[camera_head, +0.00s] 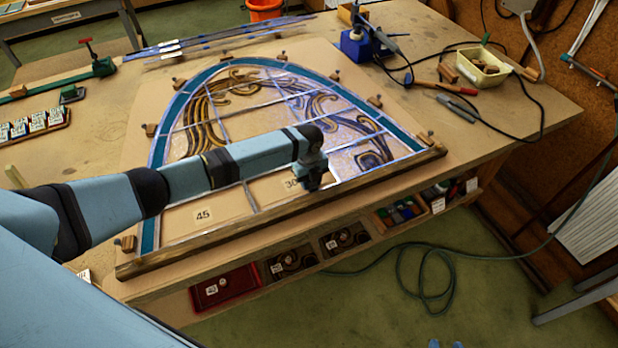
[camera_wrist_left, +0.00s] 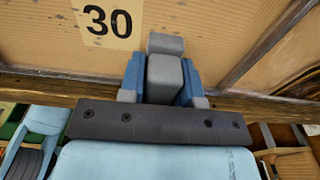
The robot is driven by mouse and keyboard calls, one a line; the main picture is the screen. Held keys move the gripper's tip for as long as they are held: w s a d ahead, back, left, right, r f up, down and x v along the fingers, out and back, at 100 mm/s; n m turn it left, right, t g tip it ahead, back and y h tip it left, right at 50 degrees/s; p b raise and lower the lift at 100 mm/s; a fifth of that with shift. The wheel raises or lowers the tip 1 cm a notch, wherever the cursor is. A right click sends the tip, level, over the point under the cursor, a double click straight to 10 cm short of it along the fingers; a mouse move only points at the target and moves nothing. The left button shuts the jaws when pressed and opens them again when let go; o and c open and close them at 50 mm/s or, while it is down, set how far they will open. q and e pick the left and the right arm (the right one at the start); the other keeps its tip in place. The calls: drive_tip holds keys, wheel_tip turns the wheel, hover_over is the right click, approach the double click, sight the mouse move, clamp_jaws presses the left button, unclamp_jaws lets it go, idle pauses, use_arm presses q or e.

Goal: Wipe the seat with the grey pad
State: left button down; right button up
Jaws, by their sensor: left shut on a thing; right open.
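My left gripper (camera_head: 313,184) is shut on the grey pad (camera_wrist_left: 165,76), a small block between its blue fingers in the left wrist view. The pad is over or at the bare tan seat (camera_head: 272,192) marked 30, near the panel's lower edge; I cannot tell whether it touches. The "30" label (camera_wrist_left: 107,18) lies beside the pad in the wrist view. The leaded panel (camera_head: 222,122) is an arch with blue-green border glass and swirled pieces. Of my right gripper (camera_head: 446,344), only two light-blue tips show, apart and empty, at the bottom edge of the head view.
A wooden batten (camera_head: 390,173) runs along the panel's near edge. Another bare seat has a "45" label (camera_head: 203,215). A soldering station (camera_head: 362,46), a cream tub (camera_head: 483,66) and cables lie at the back right. Bins (camera_head: 228,286) sit under the bench.

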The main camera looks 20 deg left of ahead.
use_arm(q)
drive_tip(key=shift+s+d, duration=0.25)
drive_tip(key=shift+d, duration=0.1)
wheel_tip(320, 180, up, 5)
drive_tip(key=shift+s+d+r, duration=0.1)
drive_tip(key=shift+w+a+r, duration=0.15)
drive_tip(key=shift+w+a, duration=0.1)
drive_tip(key=shift+s+r, duration=0.1)
drive_tip(key=shift+r, duration=0.15)
drive_tip(key=shift+r, duration=1.4)
